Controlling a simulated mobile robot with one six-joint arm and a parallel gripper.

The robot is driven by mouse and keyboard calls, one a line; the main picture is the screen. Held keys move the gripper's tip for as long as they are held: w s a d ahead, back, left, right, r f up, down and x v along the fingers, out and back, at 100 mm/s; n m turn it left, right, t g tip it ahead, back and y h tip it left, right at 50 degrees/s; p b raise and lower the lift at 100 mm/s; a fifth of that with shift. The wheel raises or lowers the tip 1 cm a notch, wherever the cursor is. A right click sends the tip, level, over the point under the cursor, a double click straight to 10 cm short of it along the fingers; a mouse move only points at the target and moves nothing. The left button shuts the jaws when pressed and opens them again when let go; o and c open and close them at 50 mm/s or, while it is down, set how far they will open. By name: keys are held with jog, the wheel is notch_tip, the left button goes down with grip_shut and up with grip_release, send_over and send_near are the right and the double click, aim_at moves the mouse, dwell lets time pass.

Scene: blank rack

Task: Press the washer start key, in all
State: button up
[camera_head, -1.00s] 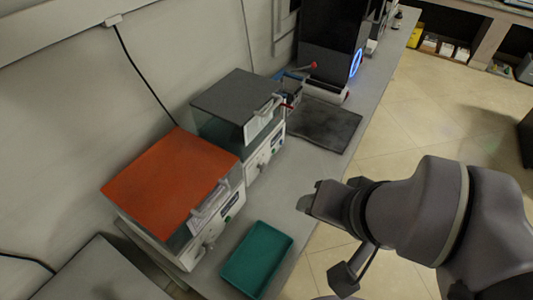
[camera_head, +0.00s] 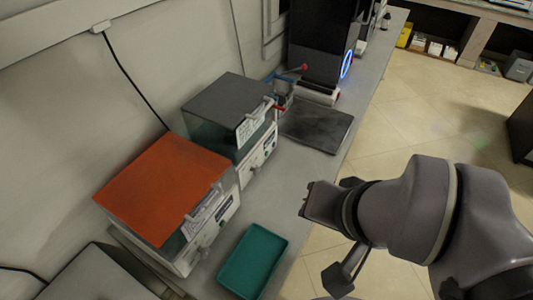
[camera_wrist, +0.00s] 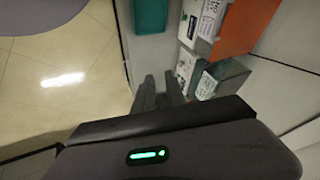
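Two box-shaped bench devices with knobs and small buttons on their white fronts stand against the wall: one with an orange lid (camera_head: 160,185), one with a dark grey lid (camera_head: 228,103). Their fronts also show in the wrist view, the orange one (camera_wrist: 250,22) and the grey one (camera_wrist: 222,75). I cannot tell which machine is the washer or which button is its start key.
A teal tray (camera_head: 253,262) lies at the bench's front edge. A dark flat plate (camera_head: 316,125) and a tall black machine (camera_head: 322,45) with a blue-lit ring stand farther along. A small rack with red and blue handles (camera_head: 284,88) is beside them.

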grip_shut()
dwell(1.1)
